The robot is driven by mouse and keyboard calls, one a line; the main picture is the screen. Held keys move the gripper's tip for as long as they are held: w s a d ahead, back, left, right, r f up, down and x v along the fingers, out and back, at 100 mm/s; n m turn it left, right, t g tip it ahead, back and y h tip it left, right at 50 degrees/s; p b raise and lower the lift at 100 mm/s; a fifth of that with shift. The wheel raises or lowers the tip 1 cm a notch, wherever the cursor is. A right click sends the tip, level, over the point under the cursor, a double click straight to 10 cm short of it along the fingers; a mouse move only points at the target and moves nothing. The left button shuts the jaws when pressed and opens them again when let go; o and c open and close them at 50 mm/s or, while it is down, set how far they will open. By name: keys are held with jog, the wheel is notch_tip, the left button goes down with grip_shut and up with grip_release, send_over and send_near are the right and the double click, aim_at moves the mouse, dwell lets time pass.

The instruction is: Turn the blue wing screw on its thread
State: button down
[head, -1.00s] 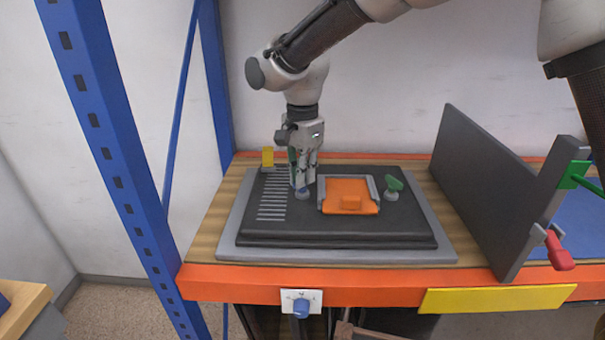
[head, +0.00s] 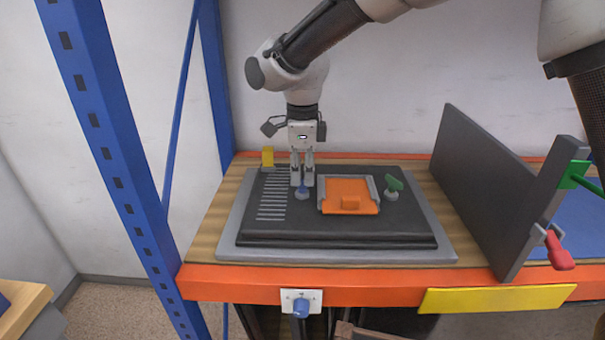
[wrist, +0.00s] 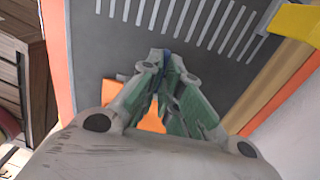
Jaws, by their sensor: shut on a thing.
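The blue wing screw (head: 302,191) stands on the dark panel of the TV back (head: 340,236), left of the orange cover. My gripper (head: 302,182) points straight down over it, with its fingertips shut on the blue wing. In the wrist view the fingertips (wrist: 166,62) close around a small strip of the blue wing screw (wrist: 165,58). Most of the screw is hidden there by the fingers. Its thread is not visible.
A green wing screw (head: 393,187) stands right of the orange cover (head: 348,196). A yellow block (head: 267,156) is at the back left. A dark upright panel (head: 490,190) with a red-handled clamp (head: 558,248) stands to the right. A blue knob (head: 300,308) is on the bench front.

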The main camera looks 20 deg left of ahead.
aim_at(302, 180)
jog(key=shift+w+a+r, duration=0.1)
jog(key=shift+r, duration=0.05)
dwell(0.3)
jog(key=c, duration=1.6)
grip_release()
notch_tip(302, 180, up, 12)
jog(key=shift+f, duration=0.1)
